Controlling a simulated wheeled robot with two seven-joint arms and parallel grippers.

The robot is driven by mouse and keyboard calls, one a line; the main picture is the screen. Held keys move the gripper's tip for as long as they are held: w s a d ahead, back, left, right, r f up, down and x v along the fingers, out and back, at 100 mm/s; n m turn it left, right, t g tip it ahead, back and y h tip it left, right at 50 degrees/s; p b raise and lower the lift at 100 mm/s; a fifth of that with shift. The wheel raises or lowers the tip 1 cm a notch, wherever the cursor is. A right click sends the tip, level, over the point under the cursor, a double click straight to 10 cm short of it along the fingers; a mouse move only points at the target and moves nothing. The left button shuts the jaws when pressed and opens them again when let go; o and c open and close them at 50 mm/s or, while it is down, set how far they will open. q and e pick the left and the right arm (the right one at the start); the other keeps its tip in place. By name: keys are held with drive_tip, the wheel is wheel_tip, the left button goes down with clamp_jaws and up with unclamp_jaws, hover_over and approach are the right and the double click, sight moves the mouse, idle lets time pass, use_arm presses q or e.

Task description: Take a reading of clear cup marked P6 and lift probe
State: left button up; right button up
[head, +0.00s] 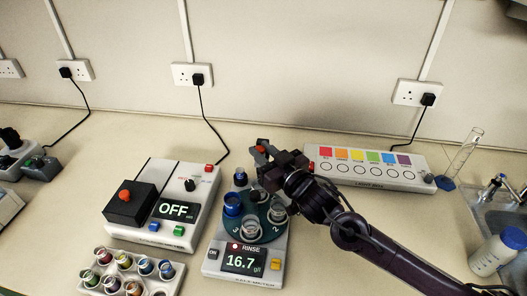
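The salt meter (213,268) stands at the centre front. Its display (243,260) reads "RINSE" and 16.7 g/l. Its dark green turntable (255,217) carries a blue cup (233,205) and clear cups at the right (278,206) and front (252,229); numbers 3 and 2 show. No P6 mark is legible. My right gripper (259,152) is at the back of the meter, behind the cups, beside a small orange-red part (262,149). Its fingers are too small and overlapped to tell whether they grip it. The probe is not clearly distinguishable. My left gripper is out of view.
A rack (172,272) of several coloured-ring cups stands front left. A device (150,233) reading "OFF" is left of the meter. A colour-button box (372,168) lies behind my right arm. A glass cylinder (466,153), bottle (497,252) and sink (495,205) are at the right.

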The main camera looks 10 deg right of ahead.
drive_tip(key=shift+o, duration=0.7)
drive_tip(key=shift+r, duration=0.4)
drive_tip(key=shift+f, duration=0.1)
drive_tip(key=b+v, duration=0.2)
drive_tip(key=v, duration=0.6)
